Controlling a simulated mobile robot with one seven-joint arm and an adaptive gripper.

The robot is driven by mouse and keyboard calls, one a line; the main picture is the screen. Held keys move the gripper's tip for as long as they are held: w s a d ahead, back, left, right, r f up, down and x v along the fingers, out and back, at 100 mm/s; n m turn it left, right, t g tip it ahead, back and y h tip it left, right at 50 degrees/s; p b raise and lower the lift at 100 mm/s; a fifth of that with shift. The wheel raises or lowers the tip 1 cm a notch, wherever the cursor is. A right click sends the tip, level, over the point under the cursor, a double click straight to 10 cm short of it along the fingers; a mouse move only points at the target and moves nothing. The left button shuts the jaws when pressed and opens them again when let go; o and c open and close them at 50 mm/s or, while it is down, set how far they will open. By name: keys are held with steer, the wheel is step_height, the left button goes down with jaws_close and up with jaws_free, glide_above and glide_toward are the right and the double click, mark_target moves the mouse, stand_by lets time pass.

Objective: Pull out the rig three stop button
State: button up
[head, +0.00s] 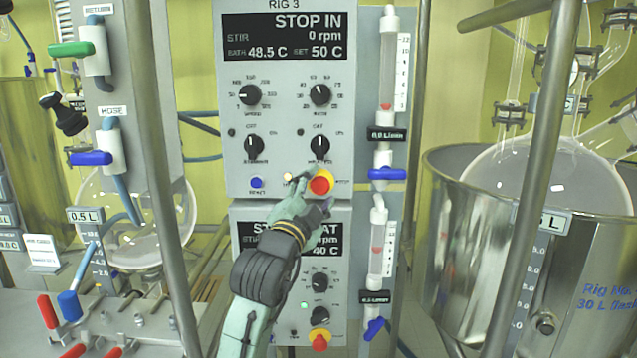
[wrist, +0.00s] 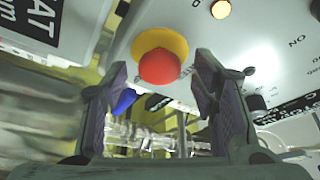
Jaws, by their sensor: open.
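The rig three stop button (head: 320,185) is a red mushroom button on a yellow collar, at the lower right of the upper control box. Part of the label beside the button is hidden by my gripper.
A blue reset button (head: 257,183) and a lit lamp (head: 288,178) are left of the stop button. A second control box (head: 318,262) with its own red button (head: 320,340) is below. A flowmeter with a blue valve (head: 388,174) stands close on the right, beside a metal post (head: 415,130).

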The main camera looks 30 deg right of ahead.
steer(key=shift+w+d+r, duration=0.1)
steer(key=shift+w+d, duration=0.2)
steer(key=shift+d, duration=0.1)
jaws_close()
stand_by(0.5)
